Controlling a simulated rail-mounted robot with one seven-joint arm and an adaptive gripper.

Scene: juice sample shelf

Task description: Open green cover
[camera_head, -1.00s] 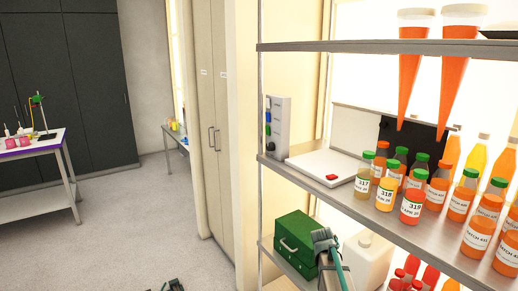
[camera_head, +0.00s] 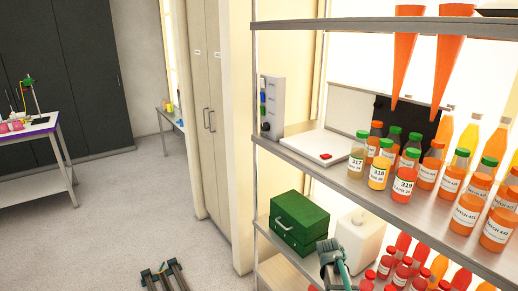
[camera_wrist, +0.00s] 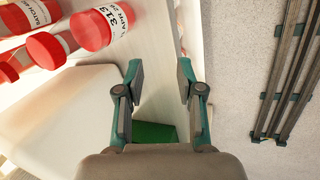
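A green box with a lid and a pale handle on its front (camera_head: 300,220) sits on the lower shelf in the head view. Its lid looks shut. My gripper (camera_head: 328,250) is just right of the box's front right corner, close in the picture; I cannot tell whether it touches. In the wrist view my gripper (camera_wrist: 160,80) has its two fingers apart with nothing between them. A part of the green box (camera_wrist: 153,132) shows low in the wrist view, behind the fingers' base; most of it is hidden.
A white jug (camera_head: 360,238) stands right of the box, with several red-capped bottles (camera_head: 395,265) beyond it. The upper shelf (camera_head: 320,165) holds labelled juice bottles and a white flat device (camera_head: 325,148). A shelf post (camera_head: 254,150) stands left of the box. The floor left is mostly open.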

